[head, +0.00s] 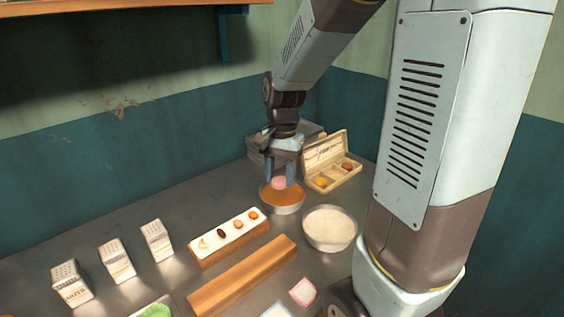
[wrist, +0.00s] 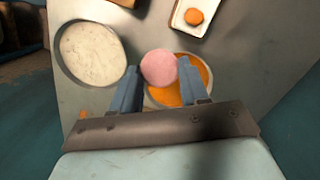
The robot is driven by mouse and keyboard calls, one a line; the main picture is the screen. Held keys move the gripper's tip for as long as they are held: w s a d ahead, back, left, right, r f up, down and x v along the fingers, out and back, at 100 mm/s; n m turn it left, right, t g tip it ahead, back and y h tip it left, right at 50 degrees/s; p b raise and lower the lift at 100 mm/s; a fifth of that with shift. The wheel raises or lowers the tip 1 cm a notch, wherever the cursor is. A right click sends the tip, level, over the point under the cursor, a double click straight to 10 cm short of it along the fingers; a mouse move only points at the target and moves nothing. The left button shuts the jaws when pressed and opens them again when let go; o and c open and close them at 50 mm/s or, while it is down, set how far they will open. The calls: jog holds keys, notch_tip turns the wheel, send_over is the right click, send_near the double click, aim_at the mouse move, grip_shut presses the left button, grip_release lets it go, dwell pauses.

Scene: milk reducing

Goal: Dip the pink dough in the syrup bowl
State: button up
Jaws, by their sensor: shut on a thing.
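The pink dough (head: 279,183) is a round ball held between the two fingers of my gripper (head: 279,174). In the wrist view the dough (wrist: 159,67) sits at the fingertips of my gripper (wrist: 163,84), which is shut on it. The syrup bowl (head: 283,208) holds orange syrup and stands directly below the dough. In the wrist view the syrup bowl (wrist: 202,70) is partly hidden behind the dough and the fingers. I cannot tell whether the dough touches the syrup.
A bowl of white powder (head: 330,228) stands right of the syrup bowl. An open wooden box (head: 345,180) stands behind. A tray with several small items (head: 215,246) and a wooden block (head: 243,275) lie in front. Several grater-like boxes (head: 117,262) stand at left.

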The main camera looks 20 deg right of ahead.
jog(key=n, duration=0.1)
send_over(282, 202)
notch_tip(282, 202, down, 2)
jog(key=shift+d+f, duration=0.15)
jog(key=shift+f, duration=5.2)
jog(key=shift+f, duration=0.3)
jog(key=shift+r, duration=0.2)
notch_tip(282, 202, up, 7)
jog(key=shift+r, duration=0.15)
jog(key=shift+r, duration=0.1)
dwell(0.4)
jog(key=shift+r, duration=1.9)
